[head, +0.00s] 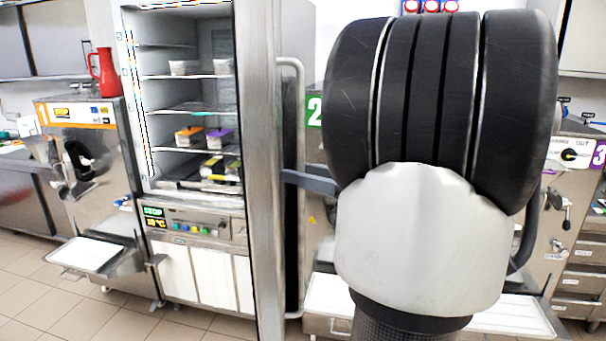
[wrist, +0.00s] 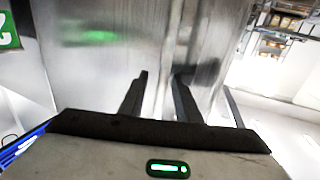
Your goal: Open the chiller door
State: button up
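The chiller (head: 190,200) stands left of centre in the head view, its shelves in plain sight. Its door (head: 262,120) is swung out toward me and shows nearly edge-on. A long vertical handle (head: 300,110) runs along the door's right side. My arm covers much of the right half of the head view. A grey part of my gripper (head: 310,182) reaches left to the handle. In the wrist view, the two dark fingers (wrist: 160,82) are apart, facing a shiny metal surface. I cannot tell whether the handle is between them.
A batch freezer (head: 85,150) with a red jug (head: 104,72) on top stands left of the chiller. Its tray (head: 92,255) juts forward. Another machine (head: 570,190) stands at the right, partly behind my arm. Tiled floor (head: 60,310) is clear at lower left.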

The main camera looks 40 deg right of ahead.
jog(key=b+v, duration=0.3)
jog(key=v, duration=1.4)
jog(key=shift+s, duration=0.15)
jog(key=shift+d, duration=0.2)
